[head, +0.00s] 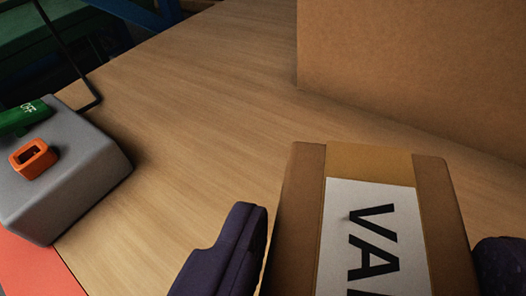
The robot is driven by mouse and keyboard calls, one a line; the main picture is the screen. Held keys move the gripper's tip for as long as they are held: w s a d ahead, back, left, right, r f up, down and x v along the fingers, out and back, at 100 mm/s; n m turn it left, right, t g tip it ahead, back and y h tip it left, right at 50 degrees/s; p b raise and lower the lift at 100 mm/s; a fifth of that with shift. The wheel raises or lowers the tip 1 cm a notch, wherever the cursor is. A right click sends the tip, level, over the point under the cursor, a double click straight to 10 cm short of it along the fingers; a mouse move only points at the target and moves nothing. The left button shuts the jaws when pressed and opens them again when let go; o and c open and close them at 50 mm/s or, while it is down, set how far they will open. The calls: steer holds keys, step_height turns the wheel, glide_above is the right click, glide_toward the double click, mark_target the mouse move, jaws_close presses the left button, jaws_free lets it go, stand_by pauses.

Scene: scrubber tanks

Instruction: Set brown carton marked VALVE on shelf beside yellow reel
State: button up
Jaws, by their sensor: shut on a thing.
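The brown carton (302,215) shows at the lower right, with a white label on its face reading "VA"; the rest of the word is cut off by the bottom edge. My gripper (372,245) has one dark finger on each side of the carton and is shut on it. The right finger is partly cut off by the picture's edge. I cannot tell whether the carton touches the wooden surface (190,130) under it. No yellow reel is in view.
A grey box (85,185) with an orange square part (33,158) and a green part marked OFF (24,117) stands at left, by a red area (38,275). A large plain brown panel or box (420,70) fills the upper right. The wood between is clear.

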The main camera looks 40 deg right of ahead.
steer(key=w, duration=0.1)
steer(key=w+d, duration=0.1)
steer(key=shift+w+d, duration=0.1)
steer(key=shift+w, duration=0.2)
step_height(320, 180, down, 4)
steer(key=shift+r+b, duration=0.1)
steer(key=shift+b, duration=0.95)
steer(key=o, duration=1.2)
